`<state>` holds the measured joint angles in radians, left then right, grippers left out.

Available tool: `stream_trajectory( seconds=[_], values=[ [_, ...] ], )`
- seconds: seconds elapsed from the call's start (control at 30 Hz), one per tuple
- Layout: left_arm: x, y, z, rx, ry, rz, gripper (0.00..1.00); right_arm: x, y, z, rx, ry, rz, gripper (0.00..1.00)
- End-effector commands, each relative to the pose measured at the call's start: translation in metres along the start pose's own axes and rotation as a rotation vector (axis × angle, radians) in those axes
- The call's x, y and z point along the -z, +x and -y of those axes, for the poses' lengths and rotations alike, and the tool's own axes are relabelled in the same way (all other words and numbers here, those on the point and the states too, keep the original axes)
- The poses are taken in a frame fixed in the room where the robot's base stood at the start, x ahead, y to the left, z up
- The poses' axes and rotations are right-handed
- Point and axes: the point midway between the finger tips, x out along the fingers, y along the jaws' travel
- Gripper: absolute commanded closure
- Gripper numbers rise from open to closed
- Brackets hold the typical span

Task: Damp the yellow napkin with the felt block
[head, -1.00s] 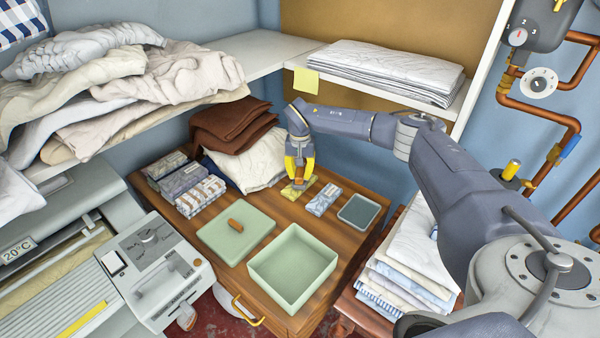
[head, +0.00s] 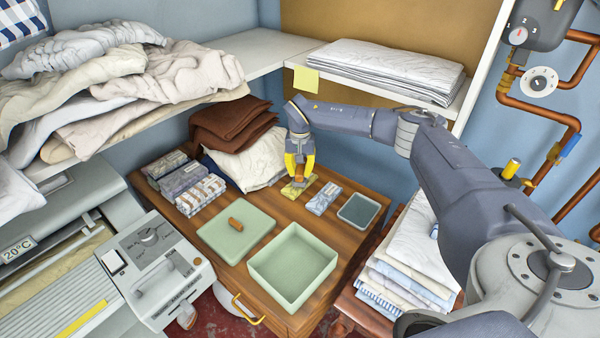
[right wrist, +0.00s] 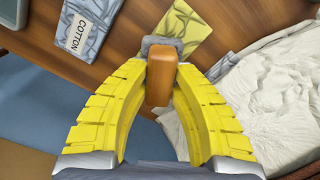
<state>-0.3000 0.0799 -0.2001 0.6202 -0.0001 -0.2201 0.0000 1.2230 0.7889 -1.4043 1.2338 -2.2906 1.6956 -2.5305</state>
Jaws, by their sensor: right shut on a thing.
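The yellow patterned napkin (head: 291,191) lies folded on the wooden cabinet top; in the right wrist view the napkin (right wrist: 188,28) shows just beyond the block. My right gripper (head: 300,177) points down over it. Its yellow fingers are shut on the orange-brown handle of the felt block (right wrist: 161,78). The block's grey felt end is at or just above the napkin's near edge; I cannot tell whether they touch. The fingers partly hide the block in the head view. My left gripper is not in view.
A blue patterned napkin (head: 323,199) and a shallow grey dish (head: 343,218) lie to the right. A green box (head: 291,296) and its lid (head: 236,234) are in front. Folded napkin stacks (head: 184,180) stand left.

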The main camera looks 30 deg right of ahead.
Motion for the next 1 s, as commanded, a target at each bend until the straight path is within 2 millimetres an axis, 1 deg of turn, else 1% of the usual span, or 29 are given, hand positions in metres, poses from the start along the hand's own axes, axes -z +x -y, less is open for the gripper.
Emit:
stream_trajectory(
  seconds=[0.03, 0.7, 1.0],
  values=[
    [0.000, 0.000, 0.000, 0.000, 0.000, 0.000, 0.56, 0.001, -0.005, 0.000, 0.001, 0.000, -0.001, 1.00],
    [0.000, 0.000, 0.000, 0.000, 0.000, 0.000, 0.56, 0.001, -0.050, 0.000, 0.002, 0.000, -0.001, 1.00],
    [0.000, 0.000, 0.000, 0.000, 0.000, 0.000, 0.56, 0.000, -0.059, 0.000, 0.001, 0.000, 0.000, 1.00]
  ],
)
